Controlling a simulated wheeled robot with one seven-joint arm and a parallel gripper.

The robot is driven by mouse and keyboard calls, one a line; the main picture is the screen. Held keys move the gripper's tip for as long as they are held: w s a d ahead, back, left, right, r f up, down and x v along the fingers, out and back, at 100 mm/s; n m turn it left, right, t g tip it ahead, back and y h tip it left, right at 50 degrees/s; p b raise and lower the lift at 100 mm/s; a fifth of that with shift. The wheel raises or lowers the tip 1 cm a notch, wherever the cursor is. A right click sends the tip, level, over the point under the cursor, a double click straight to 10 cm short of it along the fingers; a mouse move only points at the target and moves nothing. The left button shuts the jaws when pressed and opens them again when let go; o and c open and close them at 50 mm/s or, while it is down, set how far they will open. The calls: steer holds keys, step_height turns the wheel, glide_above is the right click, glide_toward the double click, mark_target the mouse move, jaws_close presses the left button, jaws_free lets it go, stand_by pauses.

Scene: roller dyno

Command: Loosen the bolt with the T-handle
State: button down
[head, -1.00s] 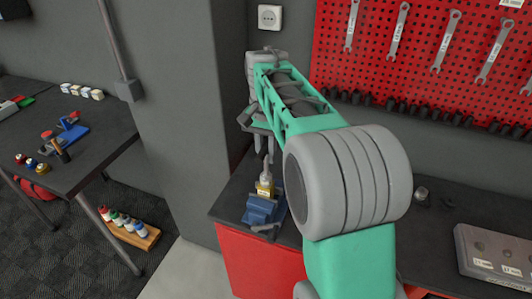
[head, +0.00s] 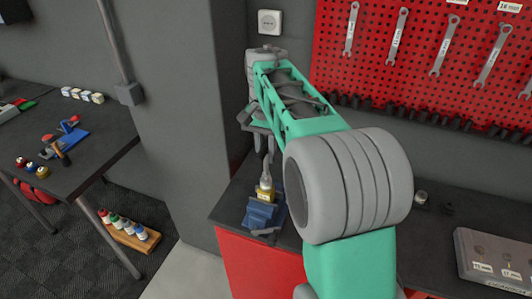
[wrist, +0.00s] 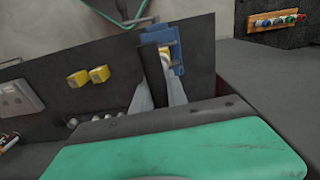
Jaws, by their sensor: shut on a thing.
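In the head view my gripper (head: 263,146) points down at the left end of the bench, above a blue vise (head: 260,214). A yellow block (head: 265,194) sits in the vise with a pale metal piece on top. The bolt itself is too small to make out. In the wrist view my two grey fingers (wrist: 156,98) are shut on a dark bar, which I take to be the T-handle (wrist: 151,68). It points toward the blue vise (wrist: 164,36), where a yellow and white part shows beside it. The T-handle's far end is hard to tell.
A grey case of sockets (head: 492,258) lies at the bench's right. A red pegboard (head: 420,60) with wrenches hangs behind. A grey pillar (head: 185,110) stands left of the bench.

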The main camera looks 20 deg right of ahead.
mark_target(266, 144)
steer(key=shift+r, duration=0.1)
steer(key=shift+r, duration=2.2)
steer(key=shift+a, duration=0.1)
